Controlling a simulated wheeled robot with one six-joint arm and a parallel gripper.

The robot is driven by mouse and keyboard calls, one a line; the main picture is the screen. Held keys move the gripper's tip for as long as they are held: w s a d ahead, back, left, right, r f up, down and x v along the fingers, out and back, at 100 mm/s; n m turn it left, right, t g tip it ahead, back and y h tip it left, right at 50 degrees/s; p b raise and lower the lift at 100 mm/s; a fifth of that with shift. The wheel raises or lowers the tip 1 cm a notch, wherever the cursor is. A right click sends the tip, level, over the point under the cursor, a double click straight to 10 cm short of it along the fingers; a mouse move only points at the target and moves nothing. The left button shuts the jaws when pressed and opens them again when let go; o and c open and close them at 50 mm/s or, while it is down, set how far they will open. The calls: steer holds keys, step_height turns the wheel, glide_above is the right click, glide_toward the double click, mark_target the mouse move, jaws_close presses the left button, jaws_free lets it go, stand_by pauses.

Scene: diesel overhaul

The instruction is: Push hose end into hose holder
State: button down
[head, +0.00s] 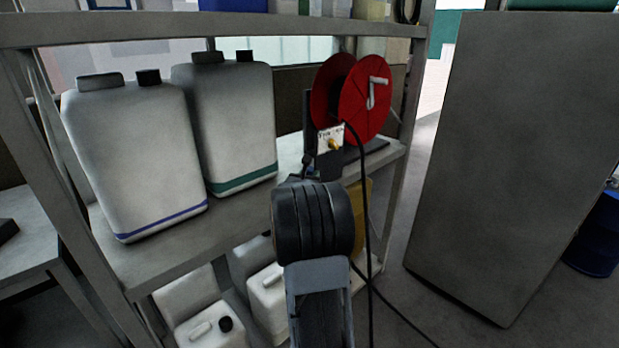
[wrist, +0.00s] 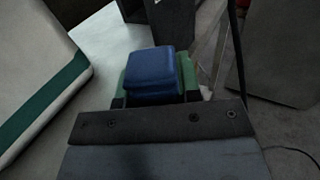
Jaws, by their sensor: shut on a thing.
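A white plate with a brass-coloured fitting (head: 332,142), which looks like the hose holder, stands in front of a red hose reel (head: 352,98) on the shelf. A black hose (head: 366,215) arches down from beside the plate; it also shows in the wrist view (wrist: 240,60). My gripper (head: 312,172) is just below and left of the plate, mostly hidden behind my wrist. In the wrist view its blue and green finger parts (wrist: 152,75) are together. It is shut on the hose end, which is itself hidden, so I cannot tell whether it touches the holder.
Two large pale canisters (head: 135,160) (head: 228,125) stand on the shelf (head: 150,262) to the left. Shelf posts and an upper shelf frame the space. A tall grey cabinet (head: 510,160) stands at right. White containers (head: 212,328) sit below.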

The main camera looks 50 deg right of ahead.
step_height(320, 180, down, 7)
steer(key=b, duration=0.7)
steer(key=shift+r, duration=0.15)
stand_by(1.4)
steer(key=c, duration=1.1)
jaws_free()
steer(key=o, duration=0.4)
steer(key=shift+c, duration=0.2)
steer(key=b+v, duration=0.1)
steer(key=v, duration=1.3)
